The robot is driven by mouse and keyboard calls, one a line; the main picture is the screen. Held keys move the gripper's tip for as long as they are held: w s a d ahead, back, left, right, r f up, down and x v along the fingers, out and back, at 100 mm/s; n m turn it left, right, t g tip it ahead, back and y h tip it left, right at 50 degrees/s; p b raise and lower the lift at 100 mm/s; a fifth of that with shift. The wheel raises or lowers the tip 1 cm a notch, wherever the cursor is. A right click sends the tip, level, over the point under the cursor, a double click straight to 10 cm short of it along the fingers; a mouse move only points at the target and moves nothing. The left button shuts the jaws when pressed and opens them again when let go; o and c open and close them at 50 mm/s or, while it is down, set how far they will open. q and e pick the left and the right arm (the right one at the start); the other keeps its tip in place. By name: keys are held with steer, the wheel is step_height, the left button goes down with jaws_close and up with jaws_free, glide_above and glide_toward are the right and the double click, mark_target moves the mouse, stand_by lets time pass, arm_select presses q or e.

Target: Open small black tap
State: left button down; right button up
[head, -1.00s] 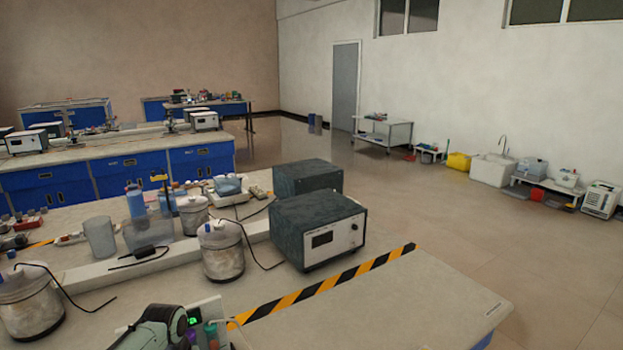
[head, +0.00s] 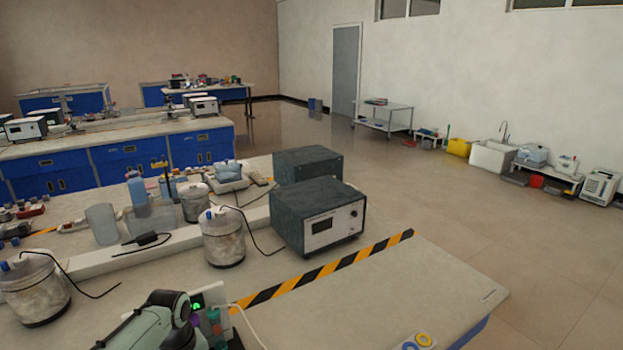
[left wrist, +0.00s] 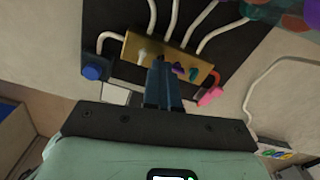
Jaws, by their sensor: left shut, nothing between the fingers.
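In the left wrist view, a brass-coloured block (left wrist: 188,62) on a dark plate carries several pale tubes and small coloured taps, including white, purple and green ones. A pink-red piece (left wrist: 209,96) sits at its right, and a blue cap (left wrist: 94,70) stands at its left. I cannot make out a small black tap for certain. My left gripper (left wrist: 161,66) is shut and empty, its dark fingers over the front of the block and hiding part of it. Whether it touches the block I cannot tell. In the head view, my pale green left arm shows at the bottom. My right gripper is out of view.
Black-and-yellow tape (head: 325,270) crosses the bench. Yellow and blue rings (head: 419,341) lie at the bottom edge. The bench right of the tape is mostly clear.

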arm_select(q)
steer(key=n+p, duration=0.1)
steer(key=n, duration=0.2)
steer(key=shift+r, duration=0.15)
steer(key=shift+n, duration=0.8)
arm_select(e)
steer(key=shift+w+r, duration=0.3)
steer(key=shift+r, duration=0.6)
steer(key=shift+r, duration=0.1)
arm_select(q)
steer(key=n+p, duration=0.2)
steer(key=n, duration=0.2)
steer(key=shift+n, duration=1.5)
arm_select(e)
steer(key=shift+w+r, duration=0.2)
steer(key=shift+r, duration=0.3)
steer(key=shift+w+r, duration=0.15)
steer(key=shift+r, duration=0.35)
